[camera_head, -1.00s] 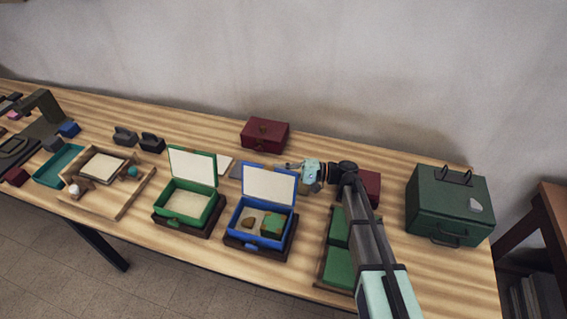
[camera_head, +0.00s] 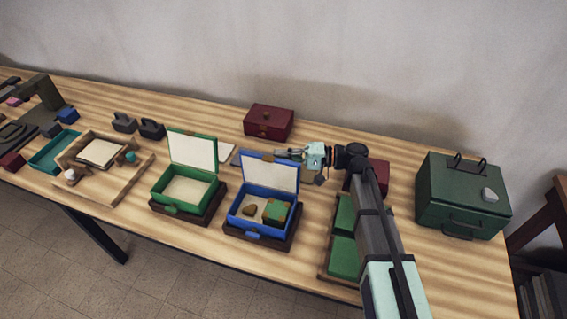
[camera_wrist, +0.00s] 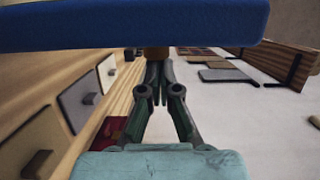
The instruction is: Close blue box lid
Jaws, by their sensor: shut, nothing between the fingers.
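The blue box (camera_head: 236,219) stands on a dark base at the front of the table. Its lid (camera_head: 268,174) is up, with the cream inner side facing forward. A green and brown block (camera_head: 275,211) and a small brown piece (camera_head: 249,211) lie inside. My gripper (camera_head: 281,153) is shut and empty at the lid's upper right edge, seemingly just behind it. In the wrist view the shut fingers (camera_wrist: 158,88) point at a broad blue edge (camera_wrist: 130,25) that crosses the top, likely the lid. I cannot tell whether they touch it.
An open green box (camera_head: 186,190) stands left of the blue box. A closed dark red box (camera_head: 268,122) is behind. Green pads (camera_head: 344,258) and a large green case (camera_head: 461,197) are on the right. A wooden tray (camera_head: 118,190) is on the left.

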